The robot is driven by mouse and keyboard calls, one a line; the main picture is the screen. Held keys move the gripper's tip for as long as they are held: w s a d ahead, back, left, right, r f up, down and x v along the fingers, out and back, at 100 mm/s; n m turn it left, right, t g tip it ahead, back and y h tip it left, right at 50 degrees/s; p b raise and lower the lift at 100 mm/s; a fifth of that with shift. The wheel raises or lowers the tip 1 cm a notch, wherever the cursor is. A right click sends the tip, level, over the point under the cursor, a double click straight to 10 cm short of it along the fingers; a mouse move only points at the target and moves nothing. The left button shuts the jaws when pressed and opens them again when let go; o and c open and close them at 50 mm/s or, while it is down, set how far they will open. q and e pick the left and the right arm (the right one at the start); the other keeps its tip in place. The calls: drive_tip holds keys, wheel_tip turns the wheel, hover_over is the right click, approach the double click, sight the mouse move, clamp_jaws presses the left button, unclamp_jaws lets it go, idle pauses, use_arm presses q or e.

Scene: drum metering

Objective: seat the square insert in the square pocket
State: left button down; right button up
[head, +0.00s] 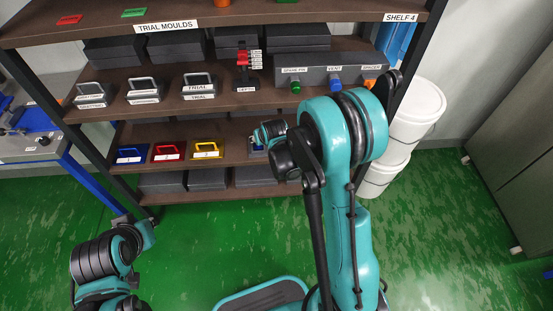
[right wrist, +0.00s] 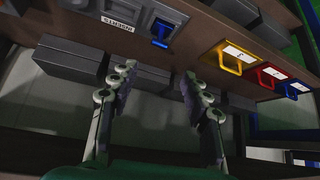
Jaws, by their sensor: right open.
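A dark block labelled INSERTS (right wrist: 117,22) shows in the right wrist view, with a blue handled piece (right wrist: 160,33) at its end. I cannot tell whether this piece is the square insert, and I cannot make out a square pocket. My right gripper (right wrist: 158,80) is open, with nothing between its fingers. It points toward the shelf, below the blue piece in the picture and apart from it. In the head view my right arm reaches to the lower shelf and hides most of that block. My left arm is at the lower left, with no gripper fingers visible.
Blue (head: 131,154), red (head: 168,151) and yellow (head: 207,149) handled pieces stand on the same shelf (head: 236,150). Dark boxes (head: 208,179) lie below. Trial moulds (head: 198,86) and a grey block with coloured knobs (head: 322,75) are above. White buckets (head: 414,110) stand right.

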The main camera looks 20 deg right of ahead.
drive_tip(key=s+f+v, duration=0.2)
drive_tip(key=v, duration=1)
drive_tip(key=s+a+f+v, duration=0.1)
drive_tip(key=s+f+v, duration=0.15)
drive_tip(key=v, duration=1.05)
drive_tip(key=s, duration=0.8)
drive_tip(key=shift+s+a+r+n, duration=0.2)
drive_tip(key=shift+a+n, duration=0.05)
drive_tip(key=shift+n, duration=0.05)
drive_tip(key=shift+c, duration=0.4)
